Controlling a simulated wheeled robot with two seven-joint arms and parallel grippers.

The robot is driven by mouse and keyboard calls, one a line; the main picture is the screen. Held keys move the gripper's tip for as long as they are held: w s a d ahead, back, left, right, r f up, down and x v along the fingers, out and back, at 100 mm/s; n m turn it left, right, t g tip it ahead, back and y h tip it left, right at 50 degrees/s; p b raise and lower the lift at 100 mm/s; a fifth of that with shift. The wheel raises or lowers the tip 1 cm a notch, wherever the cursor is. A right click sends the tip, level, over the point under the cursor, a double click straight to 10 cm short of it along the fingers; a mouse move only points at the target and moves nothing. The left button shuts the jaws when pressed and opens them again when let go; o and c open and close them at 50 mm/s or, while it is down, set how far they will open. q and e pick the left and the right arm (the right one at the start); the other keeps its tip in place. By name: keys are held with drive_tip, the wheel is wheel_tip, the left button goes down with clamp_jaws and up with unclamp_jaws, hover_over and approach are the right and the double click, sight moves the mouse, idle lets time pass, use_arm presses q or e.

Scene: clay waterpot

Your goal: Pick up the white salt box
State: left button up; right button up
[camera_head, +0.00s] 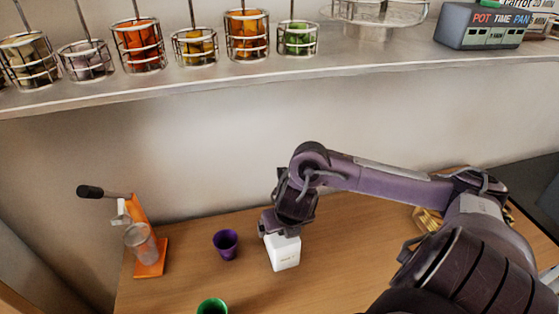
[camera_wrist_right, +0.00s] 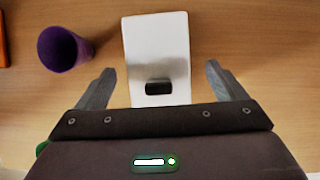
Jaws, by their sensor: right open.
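The white salt box (camera_head: 284,253) stands on the wooden table, with small print on its front. My right gripper (camera_head: 270,228) is above it at its back left and partly hides its top. In the right wrist view the white salt box (camera_wrist_right: 156,60) has a small dark slot on its top. My right gripper (camera_wrist_right: 155,85) is open, with one finger on each side of the box and a gap showing on both sides. My left gripper does not show in either view.
A purple cup (camera_head: 226,244) stands left of the box, also in the right wrist view (camera_wrist_right: 64,48). A green cup (camera_head: 212,307) is at the front. An orange stand (camera_head: 150,258) holds a clear vessel (camera_head: 140,241). A shelf (camera_head: 200,85) with several wire baskets hangs above.

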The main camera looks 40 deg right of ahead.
drive_tip(key=x, duration=0.3)
drive_tip(key=shift+f, duration=0.25)
drive_tip(key=shift+w+f, duration=0.1)
drive_tip(key=shift+w, duration=0.05)
drive_tip(key=c, duration=0.7)
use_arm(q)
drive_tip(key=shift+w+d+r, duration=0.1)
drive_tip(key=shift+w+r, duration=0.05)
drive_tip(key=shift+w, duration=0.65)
use_arm(e)
drive_tip(key=c, duration=0.9)
